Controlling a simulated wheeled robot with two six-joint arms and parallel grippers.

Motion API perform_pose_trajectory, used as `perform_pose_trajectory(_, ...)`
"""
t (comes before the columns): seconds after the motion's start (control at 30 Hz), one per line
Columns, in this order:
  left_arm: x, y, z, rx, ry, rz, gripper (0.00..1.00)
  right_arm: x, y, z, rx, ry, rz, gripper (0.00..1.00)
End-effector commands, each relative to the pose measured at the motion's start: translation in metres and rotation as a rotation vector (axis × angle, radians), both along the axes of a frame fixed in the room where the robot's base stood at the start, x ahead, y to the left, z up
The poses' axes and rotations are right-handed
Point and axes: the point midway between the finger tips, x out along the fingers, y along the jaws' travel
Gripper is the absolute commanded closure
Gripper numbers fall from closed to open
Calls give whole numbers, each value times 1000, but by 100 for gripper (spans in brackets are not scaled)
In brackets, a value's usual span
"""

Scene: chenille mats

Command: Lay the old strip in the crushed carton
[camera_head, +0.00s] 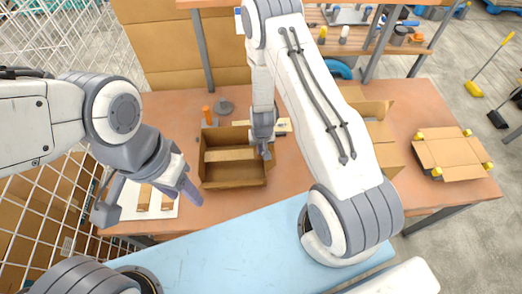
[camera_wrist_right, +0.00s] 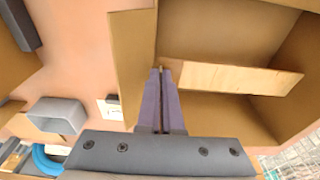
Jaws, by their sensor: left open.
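An open brown carton (camera_head: 235,184) stands on the table in the head view. A pale flat strip (camera_head: 230,154) spans its inside from left to right; it also shows in the right wrist view (camera_wrist_right: 235,77). My right gripper (camera_head: 265,152) is at the carton's right wall, by the strip's right end. In the right wrist view its fingers (camera_wrist_right: 161,75) are close together with a thin tan sliver between the tips; whether they grip it I cannot tell. I cannot tell which carton is the crushed one.
The white tray (camera_head: 128,197) holds brown pieces. Another open carton (camera_head: 384,133) is partly hidden behind my right arm. A flat carton with yellow corners (camera_head: 452,152) lies on the right. An orange bottle (camera_head: 207,114) and a grey round piece (camera_head: 224,106) stand behind the open carton.

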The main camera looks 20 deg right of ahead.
Motion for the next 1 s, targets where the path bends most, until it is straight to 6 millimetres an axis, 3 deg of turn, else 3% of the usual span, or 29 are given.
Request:
perform_pose_trajectory(0.87,0,0,-8,0,0,-1,50,0,-1,-21,0,-1,0,100)
perform_pose_trajectory(0.9,0,0,-8,0,0,-1,50,0,-1,-21,0,-1,0,85)
perform_pose_trajectory(1.0,0,0,-8,0,0,-1,50,0,-1,-21,0,-1,0,85)
